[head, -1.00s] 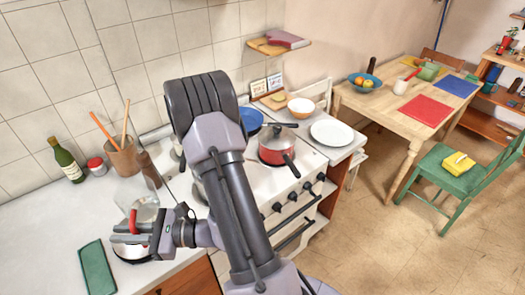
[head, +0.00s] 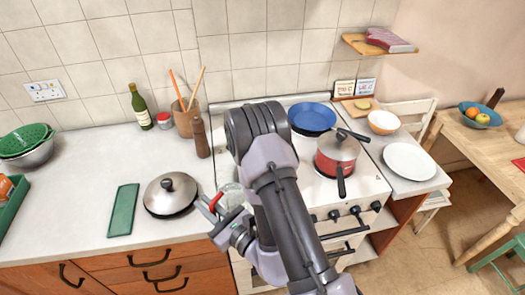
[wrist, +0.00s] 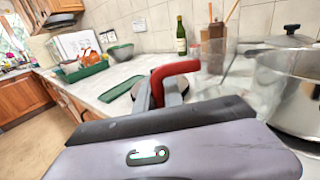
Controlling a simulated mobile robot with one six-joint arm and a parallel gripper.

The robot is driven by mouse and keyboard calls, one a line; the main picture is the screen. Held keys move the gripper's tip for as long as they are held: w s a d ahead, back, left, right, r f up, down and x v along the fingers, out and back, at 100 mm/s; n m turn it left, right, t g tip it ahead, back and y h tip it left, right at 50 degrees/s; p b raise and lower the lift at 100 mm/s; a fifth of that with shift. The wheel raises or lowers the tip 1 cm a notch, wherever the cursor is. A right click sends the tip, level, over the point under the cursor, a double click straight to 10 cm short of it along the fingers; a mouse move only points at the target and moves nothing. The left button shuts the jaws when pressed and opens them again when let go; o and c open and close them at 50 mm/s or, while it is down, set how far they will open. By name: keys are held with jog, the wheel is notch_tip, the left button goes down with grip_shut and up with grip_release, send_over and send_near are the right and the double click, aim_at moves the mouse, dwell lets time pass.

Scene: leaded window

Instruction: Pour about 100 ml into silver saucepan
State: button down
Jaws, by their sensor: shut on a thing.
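My gripper (head: 220,212) is shut on the red handle (wrist: 170,78) of a clear glass jug (head: 232,194). The jug also shows in the wrist view (wrist: 232,75), in front of the gripper and right of the handle. I cannot tell its tilt or how much liquid it holds. A silver saucepan (wrist: 300,105) stands close on the right in the wrist view, beside the jug and cut off by the picture edge. In the head view my arm seems to hide this saucepan at the stove's left part.
A silver lid or lidded pan (head: 171,194) is on the counter beside a green board (head: 123,210). A red saucepan (head: 337,156) and blue pan (head: 312,117) are on the stove. A pepper mill (head: 201,136), utensil pot (head: 186,115) and bottle (head: 141,106) stand behind.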

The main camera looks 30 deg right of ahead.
jog(key=shift+w+d+r+m+p, duration=0.15)
jog(key=shift+d+r+m+p, duration=0.15)
jog(key=shift+r+m+p, duration=0.25)
jog(key=shift+w+d+r+m+p, duration=0.15)
jog(key=shift+d+r+m+p, duration=0.15)
jog(key=shift+r, duration=0.3)
jog(key=d+r+m+p, duration=0.1)
jog(key=r, duration=0.1)
jog(key=w+d+r+m+p, duration=0.1)
jog(key=r+p, duration=0.1)
jog(key=r, duration=0.1)
jog(key=w+d+r+m+g+p, duration=0.1)
jog(key=r, duration=0.1)
jog(key=shift+r, duration=0.4)
jog(key=shift+w+d+f+m+b, duration=0.15)
jog(key=shift+m+b, duration=0.2)
jog(key=shift+b, duration=0.3)
jog(key=shift+w+d+r+m+g+p, duration=0.25)
jog(key=shift+w+d+r+m+p, duration=0.2)
jog(key=shift+d+r+m+p, duration=0.35)
jog(key=shift+w+d+r+m+g+p, duration=0.25)
jog(key=shift+w+d+r+m+p, duration=0.15)
jog(key=shift+d+r+m+p, duration=0.35)
jog(key=shift+w+f, duration=0.1)
jog(key=shift+w+d+m+p, duration=0.2)
jog(key=shift+d+m+p, duration=0.25)
jog(key=shift+p, duration=0.55)
